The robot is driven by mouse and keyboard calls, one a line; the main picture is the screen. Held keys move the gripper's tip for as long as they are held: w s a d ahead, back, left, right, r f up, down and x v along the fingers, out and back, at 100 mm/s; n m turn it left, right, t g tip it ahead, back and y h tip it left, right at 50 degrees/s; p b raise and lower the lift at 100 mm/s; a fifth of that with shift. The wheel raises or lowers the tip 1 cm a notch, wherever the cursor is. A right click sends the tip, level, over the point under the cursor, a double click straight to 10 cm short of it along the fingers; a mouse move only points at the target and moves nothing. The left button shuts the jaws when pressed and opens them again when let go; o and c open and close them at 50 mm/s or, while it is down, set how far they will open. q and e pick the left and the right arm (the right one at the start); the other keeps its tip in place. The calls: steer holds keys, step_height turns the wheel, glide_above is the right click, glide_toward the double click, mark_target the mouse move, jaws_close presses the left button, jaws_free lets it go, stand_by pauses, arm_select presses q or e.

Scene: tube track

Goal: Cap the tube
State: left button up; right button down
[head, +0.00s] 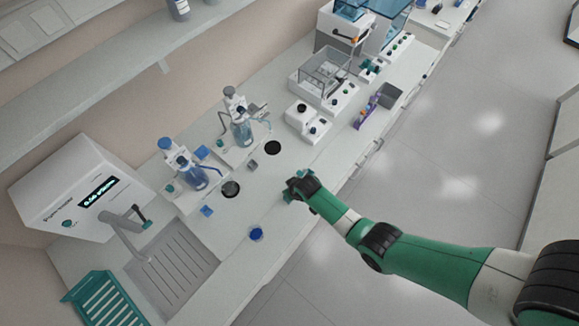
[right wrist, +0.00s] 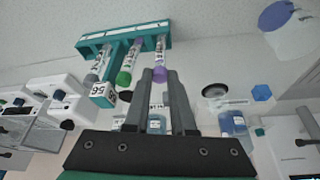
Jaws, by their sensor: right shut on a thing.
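My right gripper (head: 298,188) is over the counter's front edge in the head view, beside a teal rack that is mostly hidden there. In the right wrist view, the teal rack (right wrist: 92,43) is near the fingertips and holds several tubes. My right gripper (right wrist: 160,74) is shut on the purple end of one tube (right wrist: 160,50); its fingers hide part of it, and I cannot tell how the cap sits. Beside it is a tube with a green end (right wrist: 124,78). My left gripper is not in view.
A blue round object (head: 256,234) lies on the counter nearer the sink (head: 175,262). Two stands with blue bottles (head: 195,177) are at the back. White instruments (head: 307,119) and a small rack with purple tubes (head: 367,112) stand further along the counter.

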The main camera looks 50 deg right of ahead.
steer(key=c, duration=0.7)
jaws_free()
steer(key=shift+r, duration=0.15)
